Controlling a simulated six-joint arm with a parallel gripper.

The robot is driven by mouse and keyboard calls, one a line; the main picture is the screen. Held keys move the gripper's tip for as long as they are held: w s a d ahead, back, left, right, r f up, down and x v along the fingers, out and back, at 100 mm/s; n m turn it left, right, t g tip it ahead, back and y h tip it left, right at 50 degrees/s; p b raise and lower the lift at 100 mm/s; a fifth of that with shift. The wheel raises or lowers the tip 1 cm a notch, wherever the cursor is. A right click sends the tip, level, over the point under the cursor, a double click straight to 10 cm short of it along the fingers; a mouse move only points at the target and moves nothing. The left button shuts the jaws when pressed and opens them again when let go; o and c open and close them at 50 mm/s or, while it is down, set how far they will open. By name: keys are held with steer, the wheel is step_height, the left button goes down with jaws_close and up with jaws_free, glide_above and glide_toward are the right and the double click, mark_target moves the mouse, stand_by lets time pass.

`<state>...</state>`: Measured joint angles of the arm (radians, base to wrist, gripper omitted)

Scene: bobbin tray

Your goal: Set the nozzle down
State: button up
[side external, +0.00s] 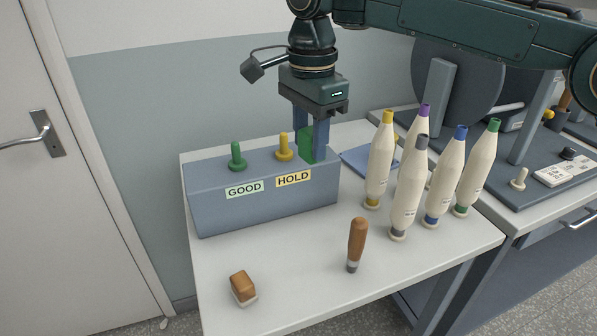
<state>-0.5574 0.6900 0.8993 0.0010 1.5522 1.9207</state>
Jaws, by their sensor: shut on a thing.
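My gripper (309,145) points down at the back right end of a blue-grey block, near the HOLD label (293,178). Its two blue-grey fingers are shut on a green piece (306,146), which shows between them. I cannot make out the piece's full shape, or whether it touches the block; nothing else in view is clearly a nozzle. The block (262,205) also carries a green peg (237,157) behind the GOOD label (244,189) and a yellow peg (284,148) just left of my gripper.
Several cream bobbins (405,188) with coloured tips stand upright at the right. A wooden-handled tool (357,240) and a brown-and-white block (242,287) are in front. The table (300,265) is clear between them. A machine (465,85) stands behind right.

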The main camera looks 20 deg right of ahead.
steer(key=a, duration=0.1)
steer(key=s+a+n, duration=0.1)
steer(key=a, duration=0.1)
steer(key=a+n, duration=0.1)
steer(key=a, duration=0.1)
steer(key=shift+s+a, duration=0.2)
steer(key=shift+s, duration=0.05)
steer(key=shift+f, duration=0.1)
step_height(320, 180, down, 20)
steer(key=shift+r, duration=0.1)
stand_by(0.8)
steer(key=o, duration=1)
step_height(320, 180, up, 12)
stand_by(0.5)
